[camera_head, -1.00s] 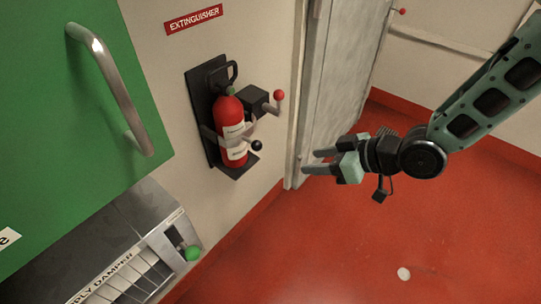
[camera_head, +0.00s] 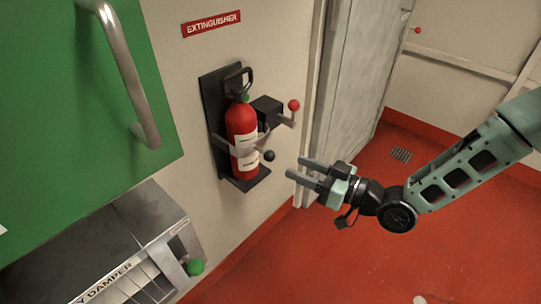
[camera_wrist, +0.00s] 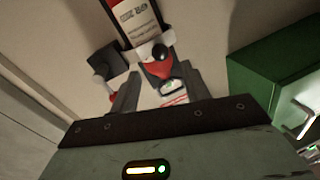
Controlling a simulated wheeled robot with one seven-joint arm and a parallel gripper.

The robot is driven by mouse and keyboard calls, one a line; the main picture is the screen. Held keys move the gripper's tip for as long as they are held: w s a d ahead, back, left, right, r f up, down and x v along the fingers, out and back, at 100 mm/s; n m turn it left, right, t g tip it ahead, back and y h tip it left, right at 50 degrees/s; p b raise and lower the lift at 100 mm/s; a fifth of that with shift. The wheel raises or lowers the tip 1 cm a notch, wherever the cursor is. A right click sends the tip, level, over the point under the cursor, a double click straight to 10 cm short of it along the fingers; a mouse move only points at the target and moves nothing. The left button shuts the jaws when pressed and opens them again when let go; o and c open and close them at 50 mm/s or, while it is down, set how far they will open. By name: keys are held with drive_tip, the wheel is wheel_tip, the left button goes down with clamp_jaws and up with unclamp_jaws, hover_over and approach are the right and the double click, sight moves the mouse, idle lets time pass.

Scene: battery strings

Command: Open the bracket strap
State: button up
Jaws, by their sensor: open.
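A red fire extinguisher (camera_head: 241,128) stands upright in a black wall bracket (camera_head: 215,128). A grey strap (camera_head: 227,147) runs around its body, with a black ball knob (camera_head: 268,156) at the front. My gripper (camera_head: 297,168) is open and empty, to the right of the black knob and apart from it, its fingers pointing left. In the wrist view the extinguisher (camera_wrist: 139,20) shows upside down, with the black knob (camera_wrist: 160,52) beyond my open fingers (camera_wrist: 160,92). The strap (camera_wrist: 150,47) is partly hidden there.
A black block (camera_head: 267,110) with a red-knobbed lever (camera_head: 293,105) sits right of the extinguisher. A green door (camera_head: 60,110) with a metal handle (camera_head: 125,70) is on the left. A damper box with a green knob (camera_head: 196,267) is below. Red floor (camera_head: 300,260) lies open.

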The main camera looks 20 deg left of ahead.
sight(270, 157)
drive_tip(key=a, duration=0.3)
drive_tip(key=w+a, duration=0.1)
drive_tip(key=a, duration=0.4)
drive_tip(key=shift+w+a, duration=0.35)
clamp_jaws()
